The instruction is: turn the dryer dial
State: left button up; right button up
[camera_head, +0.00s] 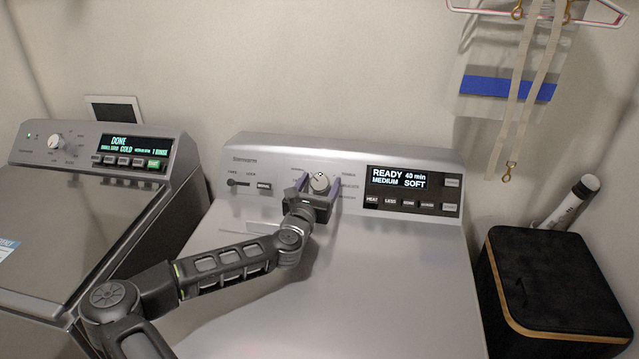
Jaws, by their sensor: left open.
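The dryer's silver dial (320,183) is a round knob on the control panel (350,155) at the back of the dryer, in the middle of the head view. My left gripper (319,186) is at the dial, with one finger on each side of it. The fingers are open, and I cannot tell whether they touch the knob. The dryer's display (398,179) right of the dial reads READY, 40 min, MEDIUM, SOFT. My right gripper is not in view.
A washer (75,210) with its own dial (56,141) and a display reading DONE stands at left. A black box (550,285) with a wooden trim stands right of the dryer. Straps and a hanger (545,12) hang on the wall. The dryer's top (390,290) is clear.

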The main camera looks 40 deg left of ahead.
pick_arm(q)
jog(key=c, duration=1.4)
jog(key=shift+o, duration=0.2)
jog(key=shift+m+h, duration=0.3)
jog(key=shift+m, duration=0.1)
